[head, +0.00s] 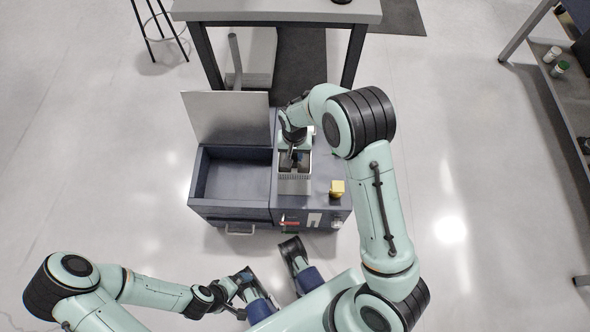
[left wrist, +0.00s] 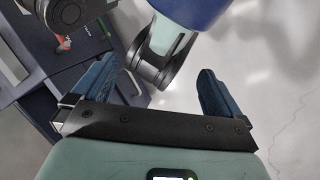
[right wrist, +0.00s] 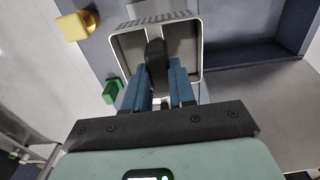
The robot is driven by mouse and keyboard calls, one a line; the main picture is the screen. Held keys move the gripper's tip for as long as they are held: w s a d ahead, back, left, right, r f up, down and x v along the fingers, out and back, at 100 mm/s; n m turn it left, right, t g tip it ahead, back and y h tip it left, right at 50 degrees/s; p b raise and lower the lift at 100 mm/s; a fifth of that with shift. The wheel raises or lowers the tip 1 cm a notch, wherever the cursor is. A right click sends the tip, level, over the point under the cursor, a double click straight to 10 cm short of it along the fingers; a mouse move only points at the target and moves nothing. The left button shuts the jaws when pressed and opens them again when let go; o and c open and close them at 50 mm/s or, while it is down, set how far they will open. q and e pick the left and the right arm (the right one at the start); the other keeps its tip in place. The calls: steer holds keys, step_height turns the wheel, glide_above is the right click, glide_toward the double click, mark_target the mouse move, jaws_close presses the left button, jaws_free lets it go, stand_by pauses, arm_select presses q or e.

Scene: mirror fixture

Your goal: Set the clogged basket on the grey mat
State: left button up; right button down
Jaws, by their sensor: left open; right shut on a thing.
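The basket (head: 294,186) is a pale, open-topped metal box with a slotted side and a dark upright handle. It is at the right part of the blue-grey cabinet; I cannot tell whether it rests in it or hangs just above. My right gripper (head: 295,155) is shut on the handle. In the right wrist view, the basket (right wrist: 190,45) is beyond my gripper's fingers (right wrist: 160,88). Any clogging is not clear. A dark grey mat-like patch (head: 400,16) lies on the floor at the top. My left gripper (left wrist: 152,82) is open and empty, low in the head view.
The cabinet has an open bin (head: 236,178) on the left with its lid (head: 226,118) raised. A yellow knob (head: 337,187) sits right of the basket. A grey table (head: 280,10) stands behind, a shelf (head: 560,85) at right.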

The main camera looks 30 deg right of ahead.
mark_target(295, 169)
arm_select(q)
steer(key=shift+t+y, duration=0.3)
steer(key=shift+t, duration=0.4)
steer(key=w+f, duration=0.1)
steer(key=w+a+f+b, duration=0.1)
steer(key=w+f+b, duration=0.1)
steer(key=w, duration=0.1)
steer(key=shift+a+f, duration=0.1)
steer(key=shift+a, duration=0.3)
arm_select(e)
step_height(295, 169, down, 11)
steer(key=shift+f, duration=0.1)
steer(key=shift+f, duration=0.1)
steer(key=shift+f, duration=0.15)
steer(key=c, duration=0.9)
jaws_free()
steer(key=shift+c, duration=0.2)
arm_select(q)
steer(key=shift+w+a+f, duration=0.1)
arm_select(e)
steer(key=shift+r, duration=0.2)
